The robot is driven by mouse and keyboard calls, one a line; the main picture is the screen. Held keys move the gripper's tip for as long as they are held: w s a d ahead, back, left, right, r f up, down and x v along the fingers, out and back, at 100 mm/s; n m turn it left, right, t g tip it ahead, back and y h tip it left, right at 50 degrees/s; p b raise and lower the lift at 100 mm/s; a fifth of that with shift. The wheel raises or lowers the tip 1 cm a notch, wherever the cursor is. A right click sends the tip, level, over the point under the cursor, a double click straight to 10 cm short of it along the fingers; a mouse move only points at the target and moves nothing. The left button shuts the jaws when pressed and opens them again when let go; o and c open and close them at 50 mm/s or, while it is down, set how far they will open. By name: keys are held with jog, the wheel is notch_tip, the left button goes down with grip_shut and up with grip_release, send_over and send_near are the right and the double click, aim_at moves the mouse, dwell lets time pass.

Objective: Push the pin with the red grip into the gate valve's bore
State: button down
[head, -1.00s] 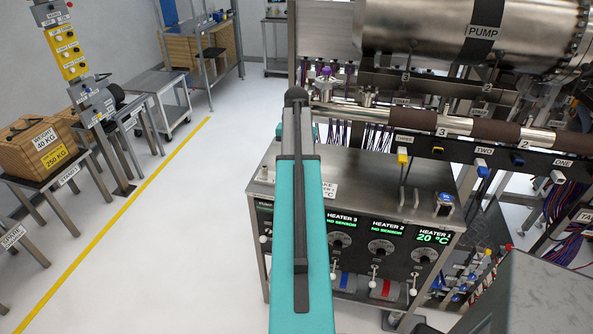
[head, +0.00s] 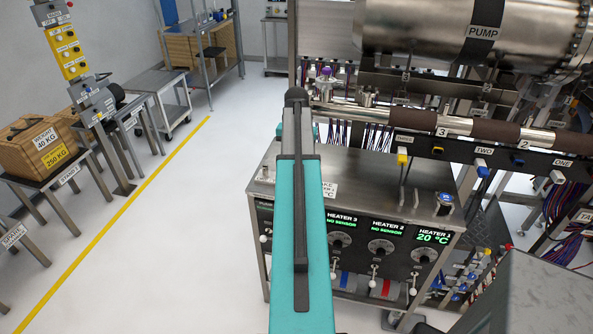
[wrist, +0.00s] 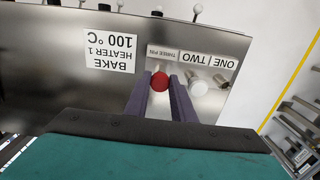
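The red grip (wrist: 160,81) shows in the wrist view as a round knob above a steel plate, near the upside-down label "THREE PIN". My gripper (wrist: 160,84) has its two purple fingers on the left and right of this red grip. The gap at the tips is about as wide as the grip, so I cannot tell whether they press on it. The pin below the grip is hidden. In the head view my teal arm covers the gripper and the red grip. I cannot make out the gate valve's bore for sure in either view.
A white knob (wrist: 198,88) stands close right of the fingers in the wrist view. The bench (head: 395,170) carries heater dials and a blue-capped item (head: 445,201). Pipes and the pump cylinder (head: 465,35) stand behind. The floor (head: 190,230) on the left is open.

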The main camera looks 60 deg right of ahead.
jog(key=shift+r, duration=0.25)
jog(key=shift+r+p, duration=0.35)
jog(key=shift+p, duration=0.05)
jog(key=shift+r+p, duration=1.55)
jog(key=shift+r, duration=0.9)
